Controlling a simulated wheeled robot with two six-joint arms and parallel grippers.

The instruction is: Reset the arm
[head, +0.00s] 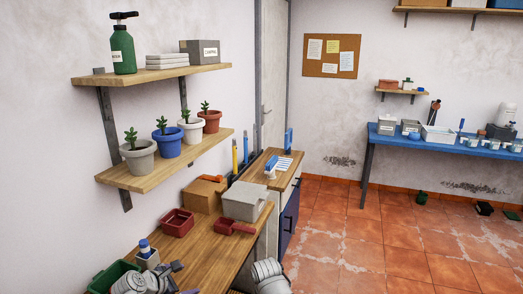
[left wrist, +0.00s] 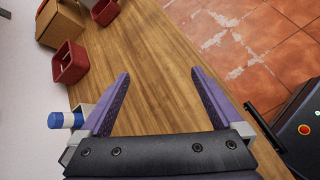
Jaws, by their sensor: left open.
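My left gripper (head: 181,279) is at the lower left of the head view, over the near end of the wooden bench (head: 225,258). In the left wrist view its two purple fingers (left wrist: 160,73) are spread wide with nothing between them, only bare bench top behind. A white holder with a blue-topped item (head: 147,254) stands close beside the gripper; its blue part (left wrist: 66,120) shows left of the left finger. I cannot tell whether they touch. My right gripper is not in view.
A red bin (head: 178,222), a red handled tray (head: 232,226), a cardboard box (head: 204,194) and a grey box (head: 246,201) stand farther along the bench. A green crate (head: 105,278) is at the lower left. Shelves with plant pots (head: 138,157) jut from the left wall.

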